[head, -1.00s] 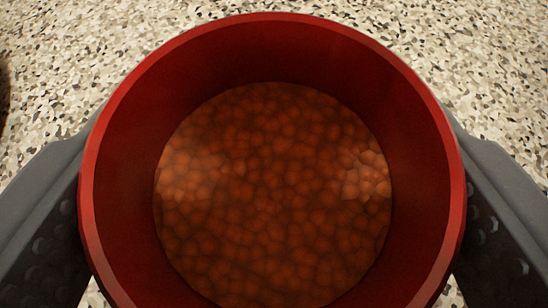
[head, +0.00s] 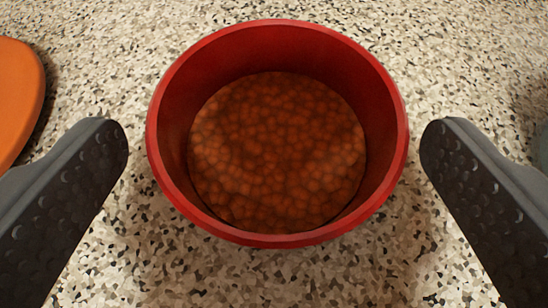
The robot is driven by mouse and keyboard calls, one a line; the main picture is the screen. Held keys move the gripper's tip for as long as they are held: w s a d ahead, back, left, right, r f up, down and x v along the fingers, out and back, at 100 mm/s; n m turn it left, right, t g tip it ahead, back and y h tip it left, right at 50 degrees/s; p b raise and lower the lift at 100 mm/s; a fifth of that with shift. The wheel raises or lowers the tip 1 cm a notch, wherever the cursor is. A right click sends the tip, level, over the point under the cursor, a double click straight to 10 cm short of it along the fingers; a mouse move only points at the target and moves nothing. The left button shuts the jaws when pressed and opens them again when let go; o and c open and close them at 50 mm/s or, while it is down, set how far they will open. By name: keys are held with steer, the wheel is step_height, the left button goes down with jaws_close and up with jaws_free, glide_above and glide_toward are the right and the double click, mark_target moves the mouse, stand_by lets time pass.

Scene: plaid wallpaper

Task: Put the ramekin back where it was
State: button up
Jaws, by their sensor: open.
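The red ramekin (head: 277,240) stands upright on the speckled counter in the middle of the head view. It holds an orange-brown, bean-like filling (head: 277,150). My gripper (head: 272,150) is open, with one dark finger on each side of the ramekin. Clear gaps show between both fingers and its wall, so nothing is held. The fingers' rear parts run out of the frame at the lower corners.
An orange rounded object (head: 15,95) lies at the left edge, partly cut off. A greyish thing (head: 541,150) barely shows at the right edge, too little to identify. The speckled counter (head: 460,60) is bare around the ramekin.

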steer(key=v, duration=0.9)
steer(key=shift+r+p, duration=0.1)
steer(key=shift+p, duration=0.3)
steer(key=shift+w, duration=0.1)
steer(key=a+r+t, duration=0.1)
steer(key=a+r, duration=0.2)
steer(key=r, duration=0.8)
steer(key=a+r, duration=0.3)
steer(key=r, duration=0.7)
steer(key=s+a+r+t, duration=0.1)
steer(key=s+a+r, duration=0.4)
steer(key=r, duration=0.5)
steer(key=s+a+r+t, duration=0.1)
steer(key=s+a+r, duration=0.5)
steer(key=a+r, duration=0.3)
steer(key=shift+s+r+n+y, duration=0.3)
steer(key=shift+r+n+y, duration=0.1)
steer(key=shift+r, duration=0.3)
